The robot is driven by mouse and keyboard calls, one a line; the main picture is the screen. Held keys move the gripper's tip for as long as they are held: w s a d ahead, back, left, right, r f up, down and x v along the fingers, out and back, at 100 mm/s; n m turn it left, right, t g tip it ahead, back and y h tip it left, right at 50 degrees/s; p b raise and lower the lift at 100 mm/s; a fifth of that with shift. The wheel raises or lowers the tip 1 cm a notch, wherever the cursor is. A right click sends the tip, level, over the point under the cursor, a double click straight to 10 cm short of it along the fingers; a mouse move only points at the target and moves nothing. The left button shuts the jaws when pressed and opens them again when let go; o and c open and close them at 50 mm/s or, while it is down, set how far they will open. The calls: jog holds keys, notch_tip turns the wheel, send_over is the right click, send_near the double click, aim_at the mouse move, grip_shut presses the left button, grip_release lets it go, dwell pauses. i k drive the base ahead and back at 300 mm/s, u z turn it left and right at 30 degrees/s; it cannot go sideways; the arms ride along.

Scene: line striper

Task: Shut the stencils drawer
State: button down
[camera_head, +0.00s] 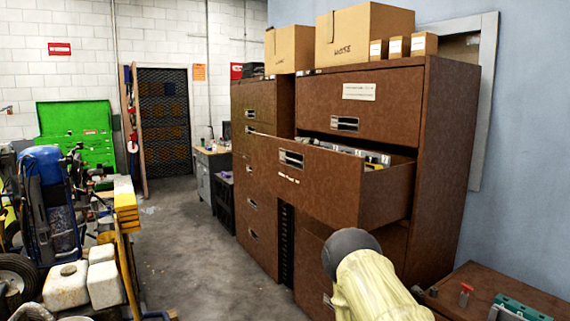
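A brown filing cabinet (448,150) stands against the right wall. Its second drawer (335,180) from the top is pulled well out, with a metal label-holder handle (291,159) on its front. Folders or flat items (345,149) show inside it. A small white label sits below the handle, too small to read, so I cannot confirm the word stencils. A pale, dark-ended part of my arm (372,285) shows at the bottom, below the open drawer and apparently nearer the camera. My gripper's fingers are not visible.
The top drawer (365,105) is shut. Cardboard boxes (362,36) stand on top. A second brown cabinet (256,200) stands to the left. A workbench (500,285) is at lower right. Striping equipment (50,205) crowds the left; the concrete floor (190,245) between is clear.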

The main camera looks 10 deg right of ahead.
aim_at(336, 188)
jog(key=z, duration=0.8)
jog(key=i, duration=0.35)
jog(key=u, duration=0.8)
